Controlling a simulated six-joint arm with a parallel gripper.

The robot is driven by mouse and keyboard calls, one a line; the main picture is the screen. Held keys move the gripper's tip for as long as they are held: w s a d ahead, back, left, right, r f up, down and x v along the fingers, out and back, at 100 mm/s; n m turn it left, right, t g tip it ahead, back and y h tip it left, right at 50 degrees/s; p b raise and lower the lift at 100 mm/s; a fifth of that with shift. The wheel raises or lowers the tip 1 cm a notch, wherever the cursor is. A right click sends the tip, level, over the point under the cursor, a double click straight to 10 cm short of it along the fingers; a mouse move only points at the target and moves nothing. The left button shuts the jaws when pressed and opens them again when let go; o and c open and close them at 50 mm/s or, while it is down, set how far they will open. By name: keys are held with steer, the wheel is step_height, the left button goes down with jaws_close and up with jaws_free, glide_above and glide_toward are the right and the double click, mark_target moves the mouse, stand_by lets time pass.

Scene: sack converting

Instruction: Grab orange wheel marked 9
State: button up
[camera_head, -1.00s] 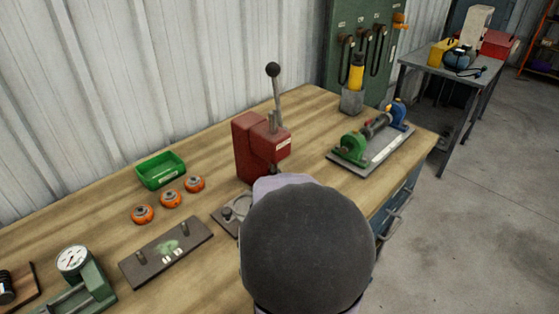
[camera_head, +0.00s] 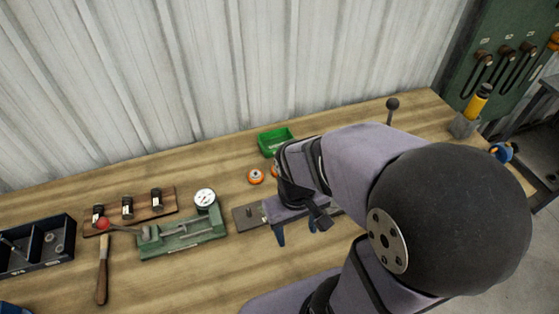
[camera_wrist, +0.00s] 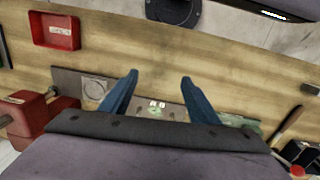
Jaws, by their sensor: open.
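An orange wheel (camera_head: 255,176) lies on the wooden bench in front of the green bin. A second orange wheel (camera_head: 274,171) shows only as a sliver at the edge of my arm. Any third wheel is hidden, and no number is readable. My gripper (camera_head: 297,231) is open and empty, fingers down, over the bench to the front right of the visible wheel. In the wrist view my gripper (camera_wrist: 160,78) shows two blue fingers spread apart over the dark peg plate and bench. No orange wheel shows in that view.
The green bin (camera_head: 276,147) stands behind the wheels. The dark peg plate (camera_head: 245,218) is partly covered by my arm. A green dial gauge stand (camera_head: 182,238), hammer (camera_head: 103,265) and divided box (camera_head: 40,245) lie left. The wrist view shows a red tray (camera_wrist: 55,44) and red press (camera_wrist: 28,117).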

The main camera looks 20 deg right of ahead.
steer(key=w+d+f+t+b, duration=0.2)
steer(key=w+f+t+b, duration=0.2)
steer(key=w+f+b, duration=0.2)
steer(key=w+d+f+m+t+b, duration=0.1)
steer(key=w+f+t+b, duration=0.3)
steer(key=w+b, duration=0.5)
steer(key=w+d+f+t+b, duration=0.3)
steer(key=w+f+t+b, duration=0.1)
steer(key=w+f+b, duration=0.3)
steer(key=shift+d+b+x, duration=0.25)
steer(key=shift+b+x, duration=0.05)
steer(key=shift+x, duration=0.8)
steer(key=shift+w+d+t+h+b, duration=0.1)
steer(key=shift+w+t+h+b, duration=0.2)
steer(key=shift+t, duration=0.2)
steer(key=shift+w+d+r+t+b, duration=0.1)
steer(key=shift+w+r+t+b, duration=0.1)
steer(key=shift+r+t+b, duration=0.15)
steer(key=shift+p+x, duration=0.3)
steer(key=shift+x, duration=0.75)
steer(key=shift+w+d+f+p, duration=0.1)
steer(key=shift+w+p, duration=0.25)
steer(key=shift+w, duration=0.55)
steer(key=shift+w+d+f+p, duration=0.15)
steer(key=shift+w+p, duration=0.2)
steer(key=shift+w, duration=0.55)
steer(key=shift+x, duration=0.85)
steer(key=shift+a, duration=0.1)
